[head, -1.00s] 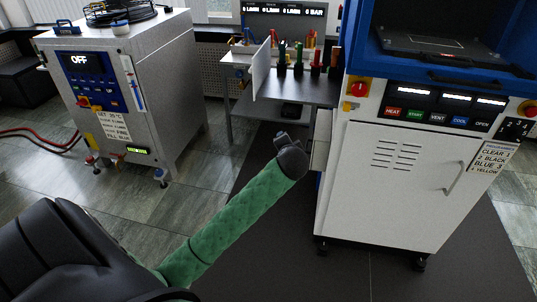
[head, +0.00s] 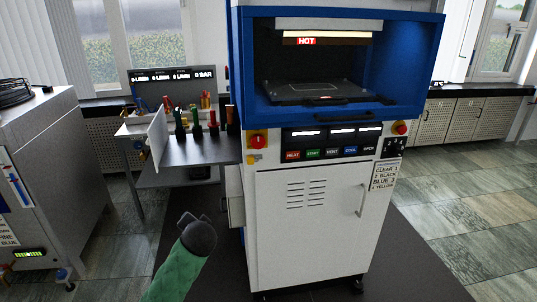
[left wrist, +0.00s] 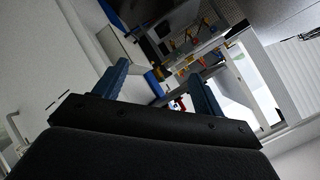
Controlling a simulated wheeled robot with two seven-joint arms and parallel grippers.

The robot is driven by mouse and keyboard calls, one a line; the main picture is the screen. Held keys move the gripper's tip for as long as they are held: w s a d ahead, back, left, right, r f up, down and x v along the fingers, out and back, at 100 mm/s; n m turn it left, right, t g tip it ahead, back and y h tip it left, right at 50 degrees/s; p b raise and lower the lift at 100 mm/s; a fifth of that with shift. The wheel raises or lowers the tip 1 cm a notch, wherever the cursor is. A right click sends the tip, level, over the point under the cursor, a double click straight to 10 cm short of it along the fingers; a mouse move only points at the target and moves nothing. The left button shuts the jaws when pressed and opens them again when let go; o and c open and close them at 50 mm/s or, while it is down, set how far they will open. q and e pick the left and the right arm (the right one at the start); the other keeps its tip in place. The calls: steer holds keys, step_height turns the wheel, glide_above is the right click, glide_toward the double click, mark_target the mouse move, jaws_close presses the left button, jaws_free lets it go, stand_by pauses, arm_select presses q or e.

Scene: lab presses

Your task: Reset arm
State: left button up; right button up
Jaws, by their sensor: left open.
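My left arm comes in from the bottom of the head view in a green sleeve, ending in a dark wrist. Its gripper (head: 190,219) is small there, in front of the press's left side, and seems to touch nothing. In the left wrist view the two blue fingers of my left gripper (left wrist: 157,72) stand wide apart with nothing held between them. The blue and white press (head: 318,215) stands in the middle of the head view with its chamber open and a lit HOT sign (head: 306,41) inside. My right gripper is not in view.
A grey side shelf (head: 190,152) with several coloured-handled tools juts out left of the press. A metal cabinet (head: 50,170) stands at the left. A bench with a gauge display (head: 172,75) is behind. The tiled floor at the right is clear.

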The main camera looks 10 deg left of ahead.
arm_select(q)
steer(key=s+d+f+g+h, duration=0.2)
steer(key=s+d+f+h, duration=0.15)
steer(key=s+d, duration=0.4)
steer(key=s+d+f+g+h, duration=0.1)
steer(key=s+d+f+h, duration=0.2)
steer(key=s+d+f, duration=0.35)
steer(key=s+d+f+g+h, duration=0.1)
steer(key=s+d+f, duration=0.3)
steer(key=s, duration=0.7)
steer(key=s+d+f+n+g, duration=0.1)
steer(key=s+d+f+g, duration=0.2)
steer(key=s, duration=0.9)
step_height(320, 180, down, 3)
steer(key=shift+d+r+g+h+p, duration=0.1)
steer(key=shift+d+g+h+p, duration=0.25)
steer(key=shift+d, duration=0.75)
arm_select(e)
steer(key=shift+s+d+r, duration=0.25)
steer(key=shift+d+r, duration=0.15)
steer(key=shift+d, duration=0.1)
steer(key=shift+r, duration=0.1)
arm_select(q)
steer(key=shift+c, duration=0.4)
